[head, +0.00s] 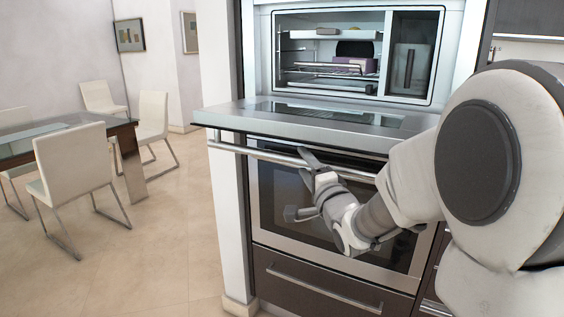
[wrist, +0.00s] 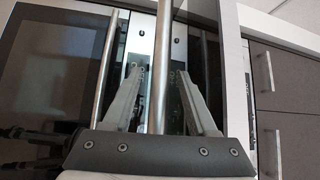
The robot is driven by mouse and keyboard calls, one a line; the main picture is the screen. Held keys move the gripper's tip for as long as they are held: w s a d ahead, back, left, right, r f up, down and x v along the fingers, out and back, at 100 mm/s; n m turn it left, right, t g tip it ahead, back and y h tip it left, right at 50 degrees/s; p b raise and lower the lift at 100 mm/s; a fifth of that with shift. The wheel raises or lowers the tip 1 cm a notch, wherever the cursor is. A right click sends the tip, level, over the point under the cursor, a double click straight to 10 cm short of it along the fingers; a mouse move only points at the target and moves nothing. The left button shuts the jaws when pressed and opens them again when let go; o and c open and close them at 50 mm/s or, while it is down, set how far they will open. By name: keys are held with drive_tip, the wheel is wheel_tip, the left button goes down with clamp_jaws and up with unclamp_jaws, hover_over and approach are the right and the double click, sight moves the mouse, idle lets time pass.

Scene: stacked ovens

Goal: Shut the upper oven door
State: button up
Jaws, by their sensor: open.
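The upper oven door (head: 229,112) is open, folded down level in front of the oven cavity (head: 335,75). Its long bar handle (head: 240,150) hangs below the front edge. My gripper (head: 301,186) is under the door's front edge, near the handle, with its fingers spread. In the wrist view my gripper (wrist: 158,85) is open, and a metal bar (wrist: 163,60), apparently the door handle, runs between the two fingers with space on both sides. Whether either finger touches it is unclear.
The lower oven (head: 268,200) is shut behind my gripper, above a drawer (head: 320,287). A second bar (wrist: 103,70) runs left of the fingers in the wrist view. Inside the upper oven are racks and a purple item (head: 357,65). Chairs (head: 85,165) and a table stand left; the floor between is clear.

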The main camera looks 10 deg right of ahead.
drive_tip(key=shift+w+a+r, duration=0.1)
drive_tip(key=shift+w, duration=0.75)
clamp_jaws()
idle(0.9)
